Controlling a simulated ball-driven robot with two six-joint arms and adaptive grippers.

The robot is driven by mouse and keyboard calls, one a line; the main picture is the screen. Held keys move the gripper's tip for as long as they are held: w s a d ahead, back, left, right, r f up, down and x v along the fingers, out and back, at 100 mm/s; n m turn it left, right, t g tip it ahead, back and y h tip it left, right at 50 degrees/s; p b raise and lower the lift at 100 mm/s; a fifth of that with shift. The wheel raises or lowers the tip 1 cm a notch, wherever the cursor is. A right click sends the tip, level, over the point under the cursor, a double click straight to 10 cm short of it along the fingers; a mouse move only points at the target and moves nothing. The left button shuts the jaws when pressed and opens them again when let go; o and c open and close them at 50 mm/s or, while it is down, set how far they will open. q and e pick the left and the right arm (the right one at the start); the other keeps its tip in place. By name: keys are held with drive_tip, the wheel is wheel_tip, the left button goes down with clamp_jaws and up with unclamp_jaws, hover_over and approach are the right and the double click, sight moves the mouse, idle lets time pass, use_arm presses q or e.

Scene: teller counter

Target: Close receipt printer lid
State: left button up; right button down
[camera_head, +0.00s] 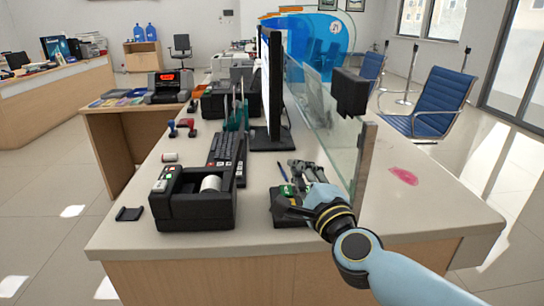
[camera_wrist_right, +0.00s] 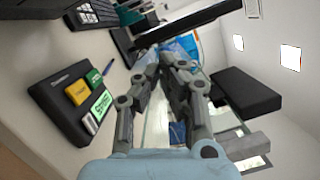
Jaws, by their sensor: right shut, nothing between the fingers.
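The black receipt printer (camera_head: 194,211) sits near the front left of the counter. A white paper roll (camera_head: 211,183) shows in its open top compartment. I cannot clearly make out the lid; the roll is uncovered. My right gripper (camera_head: 306,170) is shut and empty, to the right of the printer and clear of it, over the area around a small black device. The gripper's fingers also show in the right wrist view (camera_wrist_right: 168,58), drawn together with nothing held. My left gripper is not in view.
A keyboard (camera_head: 229,150) and a monitor (camera_head: 272,85) stand behind the printer. A glass screen (camera_head: 335,120) edges the right side. A small black piece (camera_head: 129,214) lies left of the printer.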

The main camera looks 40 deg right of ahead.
drive_tip(key=w+r+p, duration=0.1)
drive_tip(key=w+r, duration=0.1)
drive_tip(key=w, duration=0.8)
drive_tip(key=shift+w+a, duration=0.25)
drive_tip(key=shift+w, duration=0.05)
